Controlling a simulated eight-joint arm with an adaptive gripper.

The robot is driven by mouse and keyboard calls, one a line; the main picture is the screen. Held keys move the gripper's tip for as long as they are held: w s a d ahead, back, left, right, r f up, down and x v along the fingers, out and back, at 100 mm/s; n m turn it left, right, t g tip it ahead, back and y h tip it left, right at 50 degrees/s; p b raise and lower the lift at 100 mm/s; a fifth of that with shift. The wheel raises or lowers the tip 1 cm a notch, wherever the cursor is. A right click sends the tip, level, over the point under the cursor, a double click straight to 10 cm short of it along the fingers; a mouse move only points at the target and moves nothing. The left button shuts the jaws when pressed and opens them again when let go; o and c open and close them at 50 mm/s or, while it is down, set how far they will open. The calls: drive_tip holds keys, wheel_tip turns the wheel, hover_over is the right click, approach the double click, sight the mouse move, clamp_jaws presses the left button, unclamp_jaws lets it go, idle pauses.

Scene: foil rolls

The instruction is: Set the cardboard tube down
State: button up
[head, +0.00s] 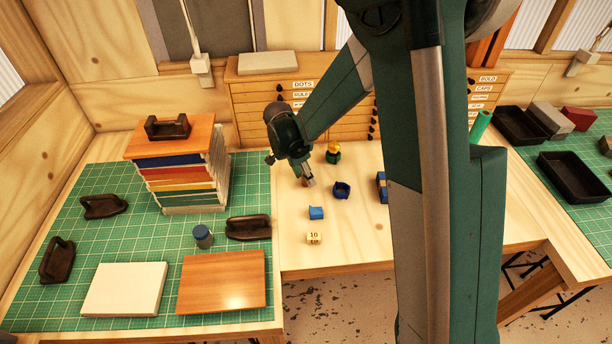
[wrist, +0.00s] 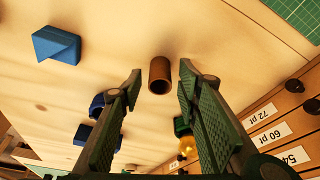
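The cardboard tube (wrist: 160,72) is a short brown cylinder in the wrist view, with one dark open end toward the camera. It appears to stand on the pale wooden table. My gripper (wrist: 161,68) is open, with a fingertip on each side of the tube and a visible gap at both sides. In the head view my gripper (head: 306,176) is low over the table. The tube is small there and partly hidden by the fingers, so its contact with the table is hard to make out.
A blue block (head: 316,213), a dark blue ring-like piece (head: 342,190), a yellow-and-green piece (head: 333,154) and a cream block marked 10 (head: 314,239) are nearby. Labelled drawers (head: 257,107) stand behind. A green mat (head: 120,235) with a book stack (head: 187,175) lies left.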

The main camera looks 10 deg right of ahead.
drive_tip(key=shift+r, duration=0.15)
drive_tip(key=v, duration=1.2)
drive_tip(key=shift+r, duration=0.1)
idle(0.6)
drive_tip(key=s+d+r+n+t+y, duration=0.2)
drive_tip(key=s+d+r+n, duration=0.5)
drive_tip(key=s+d+r, duration=0.6)
drive_tip(key=s+d+n+t, duration=0.2)
drive_tip(key=s+n, duration=0.1)
drive_tip(key=s, duration=0.6)
drive_tip(key=s+d+n+t+y, duration=0.1)
drive_tip(key=s+d+n, duration=0.1)
drive_tip(key=s, duration=0.6)
drive_tip(key=shift+s+n+t, duration=0.4)
drive_tip(key=shift+n, duration=0.4)
drive_tip(key=shift+d, duration=0.15)
